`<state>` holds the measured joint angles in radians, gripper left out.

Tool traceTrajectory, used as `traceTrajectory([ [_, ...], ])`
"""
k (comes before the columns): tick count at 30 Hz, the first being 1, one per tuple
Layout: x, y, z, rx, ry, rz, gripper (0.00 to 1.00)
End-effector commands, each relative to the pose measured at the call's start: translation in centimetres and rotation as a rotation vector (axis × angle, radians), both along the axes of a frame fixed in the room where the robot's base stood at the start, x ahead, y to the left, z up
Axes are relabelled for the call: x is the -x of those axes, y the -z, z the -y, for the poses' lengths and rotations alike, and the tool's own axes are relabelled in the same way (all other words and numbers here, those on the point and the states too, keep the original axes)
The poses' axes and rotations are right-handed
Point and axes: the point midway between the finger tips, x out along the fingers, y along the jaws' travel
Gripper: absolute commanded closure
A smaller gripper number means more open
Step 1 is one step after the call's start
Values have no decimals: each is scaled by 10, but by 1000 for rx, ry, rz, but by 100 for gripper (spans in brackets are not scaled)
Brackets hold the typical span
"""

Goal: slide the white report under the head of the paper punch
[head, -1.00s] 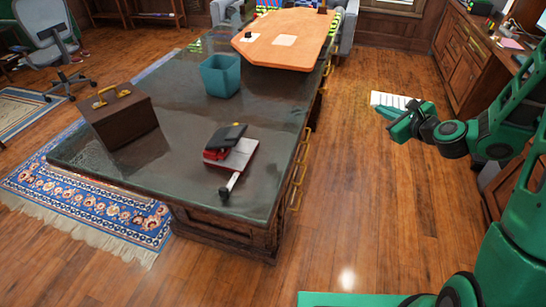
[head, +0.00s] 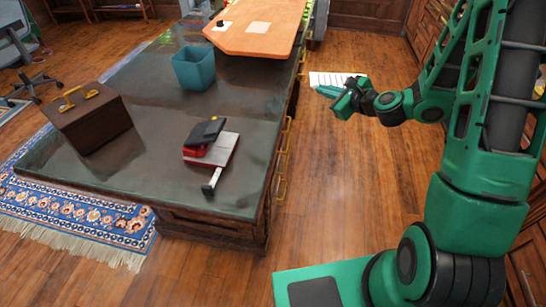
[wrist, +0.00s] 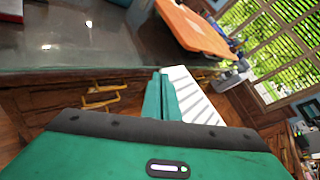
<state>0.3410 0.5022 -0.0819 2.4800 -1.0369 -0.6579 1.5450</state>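The white report (head: 335,79) is a flat sheet with dark lines, held out over the floor to the right of the desk. My gripper (head: 330,92) is shut on its near edge. In the wrist view the fingers (wrist: 160,97) are together, and the report (wrist: 193,98) extends from them to the right. The paper punch (head: 212,152) stands on the near part of the desk, left of my gripper and apart from it. It has a black head, red body, pale base plate and a bar with a dark end toward the near edge.
The dark-topped desk (head: 150,165) has brass handles along its right side. A brown case (head: 95,125) and a teal bin (head: 194,68) stand on it, with an orange board (head: 260,40) at its far end. The floor (head: 340,190) between desk and my arm is clear.

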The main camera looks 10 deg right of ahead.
Motion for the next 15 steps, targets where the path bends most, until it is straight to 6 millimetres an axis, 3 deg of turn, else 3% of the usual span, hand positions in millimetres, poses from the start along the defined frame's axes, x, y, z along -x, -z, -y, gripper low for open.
traceTrajectory([
  [7, 43, 48, -88, -15, -397, -7, 100],
  [12, 97, 61, -150, -11, -759, -5, 100],
  [15, 132, 61, -176, -9, -958, -8, 100],
])
